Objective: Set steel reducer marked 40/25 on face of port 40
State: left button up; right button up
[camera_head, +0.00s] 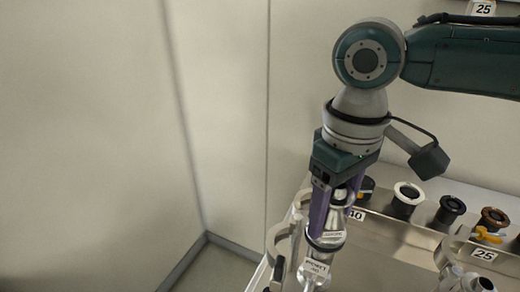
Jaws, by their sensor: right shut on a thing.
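My right gripper (336,212) points down and its purple fingers are shut on a shiny steel reducer (334,222). The reducer has a small white label, too small to read for certain. Directly below it is a steel port (318,277) with a white tag (316,266) that appears to end in 40. The reducer looks upright and in line with the port; I cannot tell whether their faces touch. The near finger hides part of the reducer. My left gripper is not in view.
A steel rack at the back holds a white-rimmed fitting (404,200), a black one (449,212) and a brown one (492,220). Its edge carries tags 40 (356,214) and 25 (483,254). A yellow-handled valve (487,236) and more metal pipework stand at right. The left side is bare wall.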

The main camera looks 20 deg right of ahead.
jog(key=o, duration=1.4)
